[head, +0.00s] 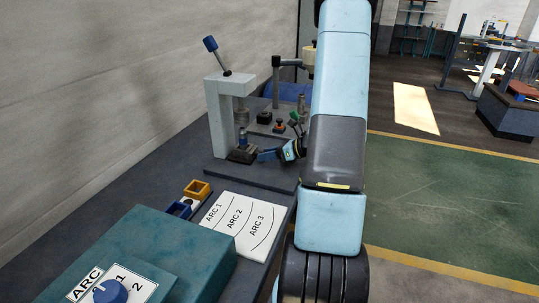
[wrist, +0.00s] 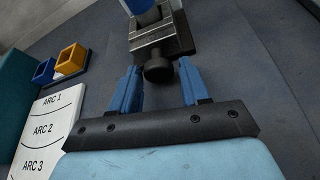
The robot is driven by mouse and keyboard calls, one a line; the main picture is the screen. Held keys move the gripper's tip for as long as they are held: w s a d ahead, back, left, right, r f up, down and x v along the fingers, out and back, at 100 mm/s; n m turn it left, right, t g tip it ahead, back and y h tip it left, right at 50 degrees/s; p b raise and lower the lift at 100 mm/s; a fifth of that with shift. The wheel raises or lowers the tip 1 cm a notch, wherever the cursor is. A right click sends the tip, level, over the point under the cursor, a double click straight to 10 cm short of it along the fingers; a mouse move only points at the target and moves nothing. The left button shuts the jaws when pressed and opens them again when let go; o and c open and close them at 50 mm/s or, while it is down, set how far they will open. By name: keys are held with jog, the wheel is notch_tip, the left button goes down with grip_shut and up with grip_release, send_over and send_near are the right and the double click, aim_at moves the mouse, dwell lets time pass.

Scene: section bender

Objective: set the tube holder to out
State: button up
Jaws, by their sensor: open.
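A small dark vise-like block, which looks like the tube holder (head: 243,154), sits at the foot of the pale upright press frame. It also shows at the top of the wrist view (wrist: 164,38), with a grey grooved top, a blue part standing on it and a round dark knob (wrist: 158,70) facing me. My gripper (head: 262,155) is at the near right side of this block. In the wrist view my gripper (wrist: 159,72) is open, its blue fingers on either side of the knob. I cannot tell whether they touch it.
The press frame (head: 217,118) has a blue-tipped lever (head: 211,44). A post with a dark arm (head: 276,80) and small knobs stand behind. Yellow (head: 197,189) and blue (head: 179,209) bins, an ARC 1–3 sheet (head: 240,225) and a teal dial box (head: 160,250) lie nearer.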

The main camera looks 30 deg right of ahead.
grip_shut()
dwell(0.4)
jog(key=s+d, duration=0.9)
jog(key=s, duration=0.2)
jog(key=shift+s+d, duration=0.3)
jog(key=shift+s, duration=0.05)
grip_release()
jog(key=shift+a, duration=0.1)
